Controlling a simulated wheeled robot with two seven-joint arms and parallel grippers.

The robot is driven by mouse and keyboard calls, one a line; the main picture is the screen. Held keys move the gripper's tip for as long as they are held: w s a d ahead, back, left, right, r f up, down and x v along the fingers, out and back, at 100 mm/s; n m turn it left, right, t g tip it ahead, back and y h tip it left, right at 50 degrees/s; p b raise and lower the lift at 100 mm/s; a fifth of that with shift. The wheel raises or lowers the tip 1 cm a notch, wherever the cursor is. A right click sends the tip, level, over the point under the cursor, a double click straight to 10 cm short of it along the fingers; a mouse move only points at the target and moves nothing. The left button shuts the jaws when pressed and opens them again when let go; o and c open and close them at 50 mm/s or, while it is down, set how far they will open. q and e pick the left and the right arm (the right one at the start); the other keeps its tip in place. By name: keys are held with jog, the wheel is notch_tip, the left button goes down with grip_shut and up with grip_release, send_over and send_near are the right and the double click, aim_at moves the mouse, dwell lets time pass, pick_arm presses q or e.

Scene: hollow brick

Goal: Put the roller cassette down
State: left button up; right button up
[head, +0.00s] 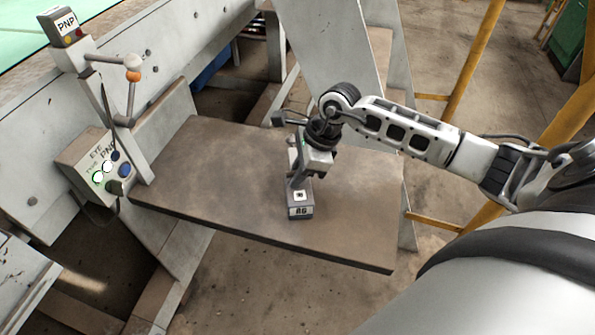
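The roller cassette (300,211) looks like a narrow grey block with a dark label on its near end and a small white marker on top. It is on or just above the brown table plate (230,188), right of the plate's middle; I cannot tell whether it touches. My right gripper (298,182) reaches down over the cassette from behind, its fingers at the cassette's top. The wrist hides the far part of the cassette, and I cannot make out whether the fingers are closed on it. My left gripper is not in view.
A control box (98,168) with lit buttons stands at the plate's left end. Yellow posts (474,66) stand at the right. The plate's left part is bare.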

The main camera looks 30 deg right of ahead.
jog(key=o, duration=0.4)
jog(key=shift+c, duration=0.2)
